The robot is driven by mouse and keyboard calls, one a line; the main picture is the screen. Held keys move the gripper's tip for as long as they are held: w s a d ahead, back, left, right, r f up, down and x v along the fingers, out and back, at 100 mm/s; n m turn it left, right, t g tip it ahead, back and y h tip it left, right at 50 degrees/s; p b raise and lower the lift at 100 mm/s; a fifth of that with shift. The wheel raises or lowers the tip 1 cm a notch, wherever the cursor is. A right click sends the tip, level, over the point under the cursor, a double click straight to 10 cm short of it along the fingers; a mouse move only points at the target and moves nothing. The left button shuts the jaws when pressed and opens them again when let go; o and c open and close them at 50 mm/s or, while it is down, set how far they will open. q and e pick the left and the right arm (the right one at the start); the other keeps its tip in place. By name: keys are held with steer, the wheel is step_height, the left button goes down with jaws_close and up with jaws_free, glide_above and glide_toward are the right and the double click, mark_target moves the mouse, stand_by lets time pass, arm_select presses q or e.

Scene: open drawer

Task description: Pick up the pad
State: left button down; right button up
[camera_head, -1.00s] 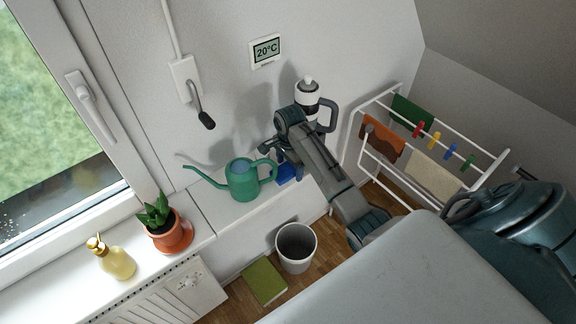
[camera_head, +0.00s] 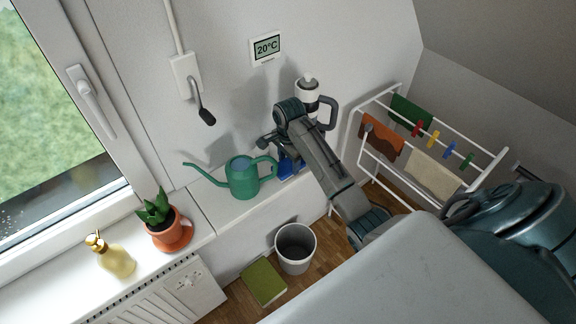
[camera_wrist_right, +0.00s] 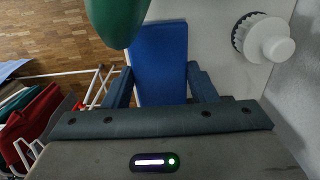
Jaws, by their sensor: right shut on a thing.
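The pad (camera_head: 291,167) is a flat blue block, partly hidden by my right arm in the head view. In the right wrist view the blue pad (camera_wrist_right: 160,50) lies between the two fingers of my right gripper (camera_wrist_right: 161,84). The fingers are shut on its sides. In the head view my right gripper (camera_head: 278,148) is above the sill beside the watering can and points down at the pad. I cannot tell clearly whether the pad still touches the sill. My left gripper is not in view.
A green watering can (camera_head: 243,178) stands close left of the pad. A white knob (camera_wrist_right: 268,38) is at the right in the wrist view. A bin (camera_head: 296,248) and a green book (camera_head: 264,281) are on the floor. A drying rack (camera_head: 430,150) stands to the right.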

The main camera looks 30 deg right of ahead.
steer(key=s+d+b, duration=0.1)
steer(key=s+b, duration=0.4)
steer(key=s, duration=1.2)
steer(key=shift+s, duration=0.35)
steer(key=shift+d, duration=0.15)
